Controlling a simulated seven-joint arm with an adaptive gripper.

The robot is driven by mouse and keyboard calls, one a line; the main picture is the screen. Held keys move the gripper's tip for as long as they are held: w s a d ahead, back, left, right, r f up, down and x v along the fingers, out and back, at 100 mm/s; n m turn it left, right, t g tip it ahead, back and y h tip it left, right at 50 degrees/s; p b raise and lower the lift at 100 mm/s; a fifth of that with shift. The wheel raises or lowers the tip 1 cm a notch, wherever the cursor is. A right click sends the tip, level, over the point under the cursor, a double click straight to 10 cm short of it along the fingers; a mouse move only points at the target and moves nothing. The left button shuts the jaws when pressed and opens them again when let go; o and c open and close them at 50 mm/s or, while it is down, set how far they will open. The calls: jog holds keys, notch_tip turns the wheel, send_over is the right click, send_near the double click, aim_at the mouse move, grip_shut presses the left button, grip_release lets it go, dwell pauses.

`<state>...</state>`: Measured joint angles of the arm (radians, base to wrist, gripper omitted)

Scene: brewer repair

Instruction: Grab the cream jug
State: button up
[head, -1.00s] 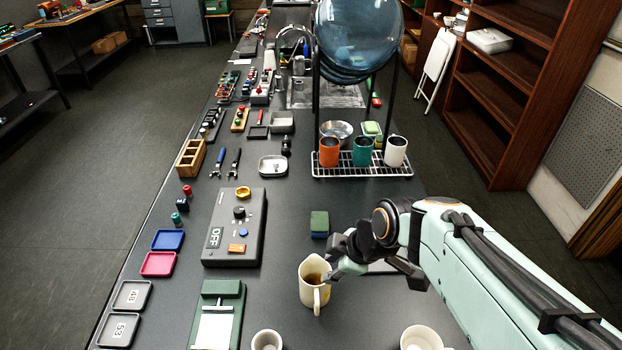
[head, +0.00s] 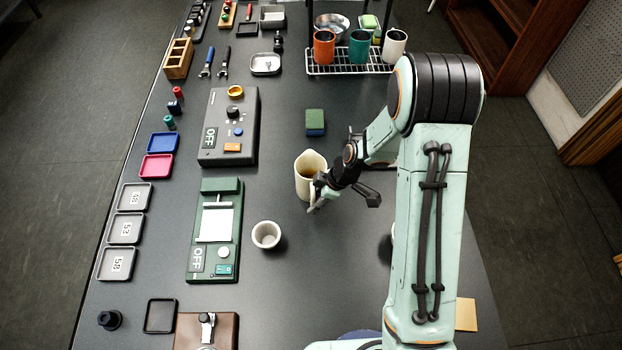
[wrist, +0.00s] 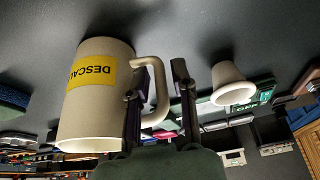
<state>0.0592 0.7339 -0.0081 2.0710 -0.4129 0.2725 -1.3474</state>
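The cream jug (head: 308,172) stands upright on the dark bench in the head view, with its handle facing my gripper. In the wrist view the jug (wrist: 95,110) appears upside down, with a yellow label reading "DESCAL". My gripper (head: 340,196) is beside the jug on its handle side. In the wrist view my gripper's two fingers (wrist: 158,105) are apart, with the jug's handle (wrist: 162,88) showing between them. I cannot tell whether either finger touches the handle.
A small white cup (head: 266,234) stands in front of the jug. A green-and-blue sponge (head: 315,122) lies behind it. A green scale-like device (head: 215,250) and a grey control box (head: 229,125) are to the left. A wire rack (head: 350,68) holds several cups at the back.

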jog(key=shift+f, duration=0.1)
grip_shut()
dwell(0.3)
